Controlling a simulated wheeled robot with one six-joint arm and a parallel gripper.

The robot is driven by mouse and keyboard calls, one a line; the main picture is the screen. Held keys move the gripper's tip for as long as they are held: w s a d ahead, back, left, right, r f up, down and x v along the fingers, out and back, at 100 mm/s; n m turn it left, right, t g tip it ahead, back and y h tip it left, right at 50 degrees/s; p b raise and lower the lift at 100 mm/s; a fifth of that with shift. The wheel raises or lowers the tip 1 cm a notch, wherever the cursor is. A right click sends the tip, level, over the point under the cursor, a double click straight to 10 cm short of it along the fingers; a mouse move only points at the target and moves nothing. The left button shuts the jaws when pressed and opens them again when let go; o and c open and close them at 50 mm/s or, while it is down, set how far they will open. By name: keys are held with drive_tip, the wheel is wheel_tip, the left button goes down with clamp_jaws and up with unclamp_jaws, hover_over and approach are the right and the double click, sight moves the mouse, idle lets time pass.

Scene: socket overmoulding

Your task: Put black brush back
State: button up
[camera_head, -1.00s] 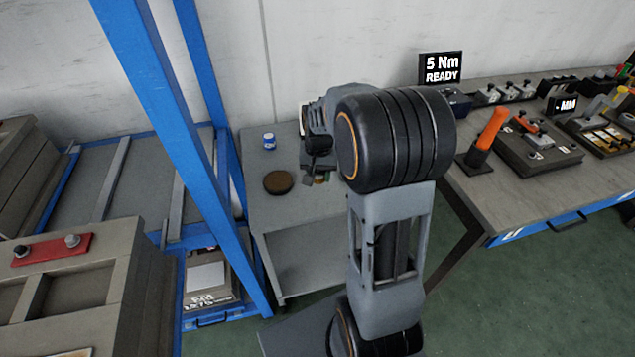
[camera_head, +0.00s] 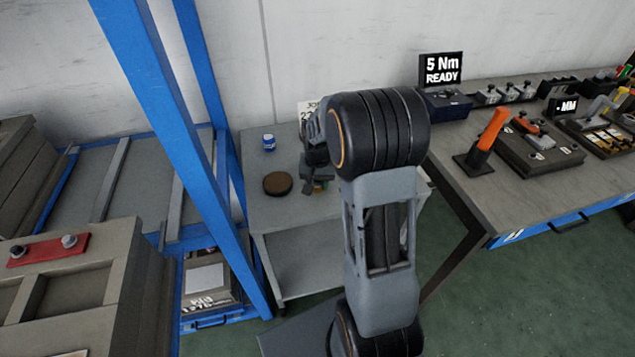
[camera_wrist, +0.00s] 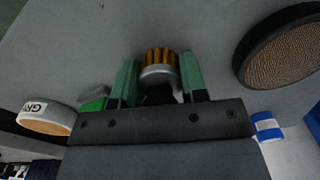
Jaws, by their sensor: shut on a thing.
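The brush (camera_wrist: 159,59) shows in the wrist view with brass-coloured bristles, a silver collar and a dark part behind it. My gripper (camera_wrist: 161,82) has its green fingers shut on the brush, one on each side of the collar. The bristles point away from the palm, and the rest of the handle is hidden. In the head view my gripper (camera_head: 317,184) is over the small grey table (camera_head: 285,212), right of a brown round pad. The brush is too small to make out there.
The brown round pad (camera_head: 277,183) and a blue-and-white jar (camera_head: 268,142) stand on the small table. In the wrist view a white lettered ring (camera_wrist: 46,117) and a green-grey item (camera_wrist: 93,98) are at left. A blue post (camera_head: 190,160) rises left of the table; a workbench (camera_head: 500,205) stands right.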

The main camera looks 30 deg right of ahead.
drive_tip(key=o, duration=0.9)
wheel_tip(320, 180, up, 11)
drive_tip(key=shift+r+p, duration=0.15)
drive_tip(key=shift+p, duration=0.7)
drive_tip(key=shift+s+a+r, duration=0.1)
drive_tip(key=shift+s+r, duration=0.05)
drive_tip(key=shift+r, duration=0.15)
drive_tip(key=s+a+n+t, duration=0.1)
drive_tip(key=s+a+n, duration=0.1)
drive_tip(key=s, duration=0.3)
drive_tip(key=s+a+n+t, duration=0.1)
drive_tip(key=s+a+n, duration=0.1)
drive_tip(key=s+a, duration=0.2)
drive_tip(key=s+a+r+n+t, duration=0.1)
drive_tip(key=s+a, duration=0.2)
drive_tip(key=s, duration=0.3)
drive_tip(key=shift+s+a+r+n, duration=0.1)
drive_tip(key=shift+s+n, duration=0.15)
drive_tip(key=shift+n, duration=0.15)
drive_tip(key=shift+r, duration=0.1)
